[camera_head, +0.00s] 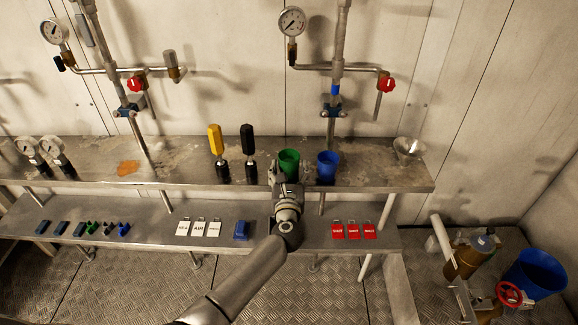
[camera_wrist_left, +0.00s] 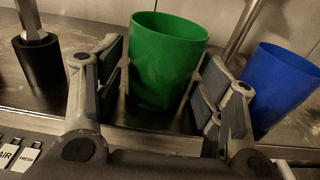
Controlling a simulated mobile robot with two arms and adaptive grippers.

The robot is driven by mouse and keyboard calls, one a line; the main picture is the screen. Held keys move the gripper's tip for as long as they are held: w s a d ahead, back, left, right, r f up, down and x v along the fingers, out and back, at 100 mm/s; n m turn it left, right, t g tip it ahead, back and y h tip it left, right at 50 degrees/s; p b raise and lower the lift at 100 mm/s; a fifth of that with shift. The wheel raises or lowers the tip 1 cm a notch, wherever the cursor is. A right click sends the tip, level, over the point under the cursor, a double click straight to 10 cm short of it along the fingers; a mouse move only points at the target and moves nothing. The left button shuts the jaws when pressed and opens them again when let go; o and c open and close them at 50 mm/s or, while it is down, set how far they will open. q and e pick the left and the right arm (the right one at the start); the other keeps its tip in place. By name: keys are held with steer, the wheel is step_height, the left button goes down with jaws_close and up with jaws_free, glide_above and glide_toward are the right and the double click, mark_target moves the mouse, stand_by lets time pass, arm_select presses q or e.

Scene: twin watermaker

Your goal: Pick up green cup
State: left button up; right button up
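The green cup (camera_head: 289,160) stands upright on the upper metal shelf in the head view. In the left wrist view the green cup (camera_wrist_left: 165,62) is large and sits between the two open fingers. My left gripper (camera_head: 288,180) is in front of the cup and hides its lower part in the head view. In the left wrist view my left gripper (camera_wrist_left: 160,100) is open, with a finger on each side of the cup. Whether the fingers touch the cup is not clear. My right gripper is not in view.
A blue cup (camera_head: 327,164) stands close to the right of the green cup. Black-handled (camera_head: 248,150) and yellow-handled (camera_head: 216,150) tools stand to the left. Pipes with red valves rise behind. Tags and small parts lie on the lower shelf (camera_head: 290,235).

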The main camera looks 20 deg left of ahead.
arm_select(q)
steer(key=c, duration=0.6)
steer(key=shift+r, duration=0.1)
